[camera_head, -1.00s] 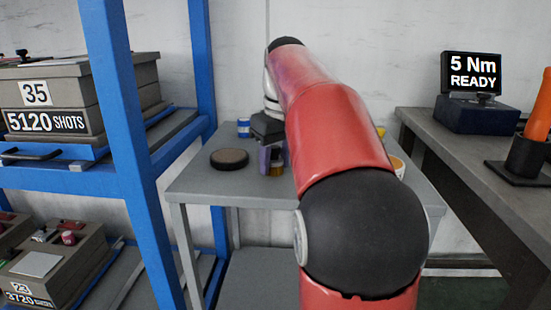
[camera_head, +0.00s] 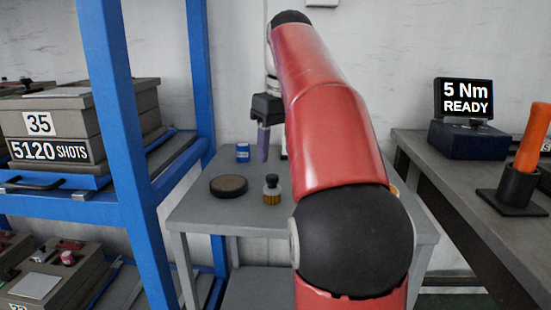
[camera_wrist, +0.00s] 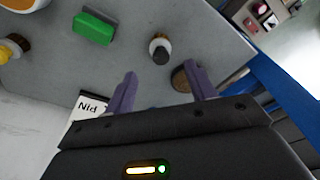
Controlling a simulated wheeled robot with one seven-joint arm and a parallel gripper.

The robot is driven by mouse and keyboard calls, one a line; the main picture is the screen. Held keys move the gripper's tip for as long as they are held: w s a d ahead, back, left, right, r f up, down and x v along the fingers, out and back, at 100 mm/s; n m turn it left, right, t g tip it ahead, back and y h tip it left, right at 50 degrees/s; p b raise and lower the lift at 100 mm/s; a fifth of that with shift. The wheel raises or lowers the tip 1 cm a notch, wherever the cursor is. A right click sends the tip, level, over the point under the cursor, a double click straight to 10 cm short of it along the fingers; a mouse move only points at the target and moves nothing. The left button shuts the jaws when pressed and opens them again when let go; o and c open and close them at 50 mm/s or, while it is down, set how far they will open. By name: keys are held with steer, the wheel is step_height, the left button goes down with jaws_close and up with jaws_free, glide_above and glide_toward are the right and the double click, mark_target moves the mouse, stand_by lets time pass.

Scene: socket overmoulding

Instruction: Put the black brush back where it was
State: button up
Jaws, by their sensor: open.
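The black brush (camera_head: 272,189), with a black knob, a pale collar and golden bristles, stands upright on the grey table (camera_head: 190,213), just right of a round dark disc. In the wrist view the brush (camera_wrist: 160,48) shows from above, beyond the fingertips. My gripper (camera_head: 264,143) is above the table, higher than the brush and apart from it. In the wrist view its purple fingers (camera_wrist: 161,74) are spread with nothing between them.
The round dark disc (camera_head: 229,186) and a blue can (camera_head: 243,152) stand on the table. The wrist view adds a green block (camera_wrist: 94,28), a yellow-topped item (camera_wrist: 12,47) and a white "Nid" label (camera_wrist: 90,106). A blue rack (camera_head: 125,150) stands left, a workbench (camera_head: 440,165) right.

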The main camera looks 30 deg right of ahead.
steer(key=s+a+f+m+t, duration=0.1)
steer(key=s+a+f+t, duration=0.1)
steer(key=s+a+f, duration=0.5)
steer(key=s+a+f+m+t, duration=0.1)
steer(key=s+a+f, duration=0.6)
steer(key=s+f, duration=0.4)
step_height(320, 180, down, 4)
steer(key=shift+s+f+t, duration=0.15)
steer(key=shift+s+t, duration=0.15)
steer(key=shift+t, duration=0.1)
